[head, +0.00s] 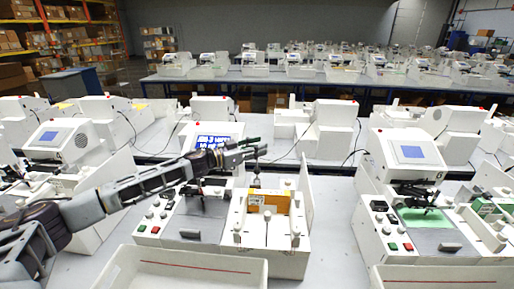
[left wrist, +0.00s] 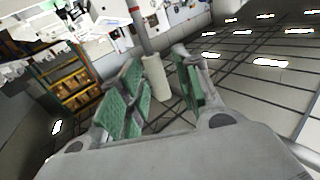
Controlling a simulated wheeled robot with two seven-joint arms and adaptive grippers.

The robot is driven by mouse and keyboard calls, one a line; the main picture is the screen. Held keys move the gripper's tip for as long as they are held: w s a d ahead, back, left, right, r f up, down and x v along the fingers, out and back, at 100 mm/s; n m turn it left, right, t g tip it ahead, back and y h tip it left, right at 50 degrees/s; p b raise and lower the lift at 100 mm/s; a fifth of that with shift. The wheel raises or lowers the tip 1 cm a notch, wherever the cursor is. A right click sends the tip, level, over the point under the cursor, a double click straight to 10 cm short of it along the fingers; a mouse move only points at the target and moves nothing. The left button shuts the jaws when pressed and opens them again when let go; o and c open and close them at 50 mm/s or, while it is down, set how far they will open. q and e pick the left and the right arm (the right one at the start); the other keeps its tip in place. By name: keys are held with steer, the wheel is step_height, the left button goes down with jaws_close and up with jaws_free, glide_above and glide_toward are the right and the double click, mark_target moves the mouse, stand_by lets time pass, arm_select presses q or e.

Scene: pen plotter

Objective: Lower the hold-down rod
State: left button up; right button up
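The plotter machine (head: 205,215) stands on the table in front of me, with a lit blue screen. My left gripper (head: 256,148) reaches in from the left, above the machine's open bay. In the left wrist view, a grey rod with a cream cylindrical grip (left wrist: 156,78) stands between the green-padded fingers of the left gripper (left wrist: 160,75). The fingers are apart, with gaps visible beside the grip. I cannot tell whether either pad touches it. My right gripper is not in view.
A white tray (head: 185,270) lies in front of the machine. A similar machine (head: 410,200) stands to the right, with a bare strip of table (head: 333,225) between. More machines line the tables behind.

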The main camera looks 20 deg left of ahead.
arm_select(q)
jaws_close()
steer(key=shift+s, duration=0.1)
stand_by(0.3)
